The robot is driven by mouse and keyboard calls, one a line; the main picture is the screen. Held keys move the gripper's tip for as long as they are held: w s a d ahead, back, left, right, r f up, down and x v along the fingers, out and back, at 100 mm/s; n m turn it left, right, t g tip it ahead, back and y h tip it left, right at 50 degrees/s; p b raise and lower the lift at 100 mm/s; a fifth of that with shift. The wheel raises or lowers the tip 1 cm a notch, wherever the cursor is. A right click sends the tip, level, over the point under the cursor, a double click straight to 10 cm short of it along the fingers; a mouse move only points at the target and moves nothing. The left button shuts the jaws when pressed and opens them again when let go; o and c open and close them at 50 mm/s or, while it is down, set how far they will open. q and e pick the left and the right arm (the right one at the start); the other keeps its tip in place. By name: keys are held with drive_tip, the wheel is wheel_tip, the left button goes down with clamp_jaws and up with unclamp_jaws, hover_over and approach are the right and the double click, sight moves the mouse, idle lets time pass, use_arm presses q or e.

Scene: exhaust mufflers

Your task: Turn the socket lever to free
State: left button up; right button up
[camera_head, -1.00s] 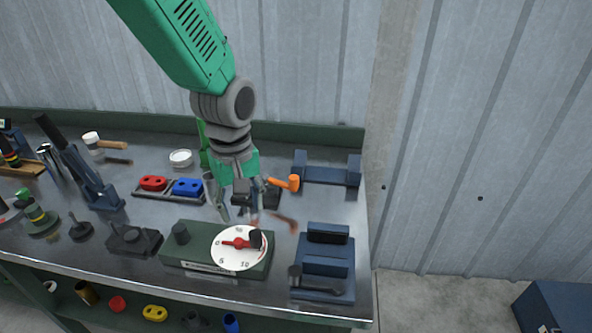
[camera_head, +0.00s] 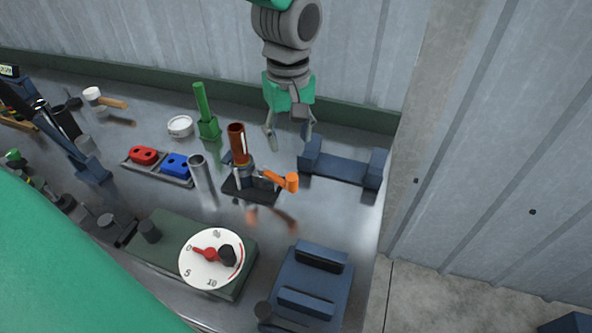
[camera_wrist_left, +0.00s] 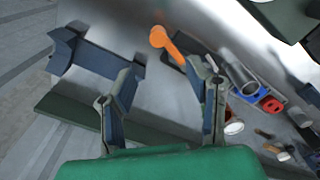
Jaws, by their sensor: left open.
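The socket (camera_head: 252,188) is a dark block on the metal bench, with a brown-red upright tube (camera_head: 237,143) at its back. Its orange lever (camera_head: 283,180) points right and toward the front; the lever also shows in the left wrist view (camera_wrist_left: 167,42). My left gripper (camera_head: 290,142) is open and empty, behind and above the lever, apart from it. In the left wrist view its two fingers (camera_wrist_left: 166,72) are spread, with the lever beyond the gap between the tips. My right gripper is not in view.
A blue cradle (camera_head: 342,168) stands right of the socket. A grey tube (camera_head: 200,172), a green post (camera_head: 205,115) and a tray with red and blue blocks (camera_head: 160,163) are to its left. A dial box (camera_head: 160,250) and a blue fixture (camera_head: 312,280) are in front.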

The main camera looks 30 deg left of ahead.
use_arm(q)
hover_over(294, 178)
wheel_tip(294, 178, down, 6)
drive_tip(key=shift+d, duration=0.1)
drive_tip(key=f, duration=0.2)
drive_tip(key=a+f, duration=0.1)
drive_tip(key=f, duration=0.3)
drive_tip(key=shift+a+f, duration=0.25)
drive_tip(key=shift+a, duration=0.05)
drive_tip(key=shift+w+d, duration=0.1)
drive_tip(key=shift+d, duration=0.4)
drive_tip(key=shift+d+r, duration=0.15)
clamp_jaws()
drive_tip(key=shift+a, duration=0.3)
drive_tip(key=shift+m, duration=0.3)
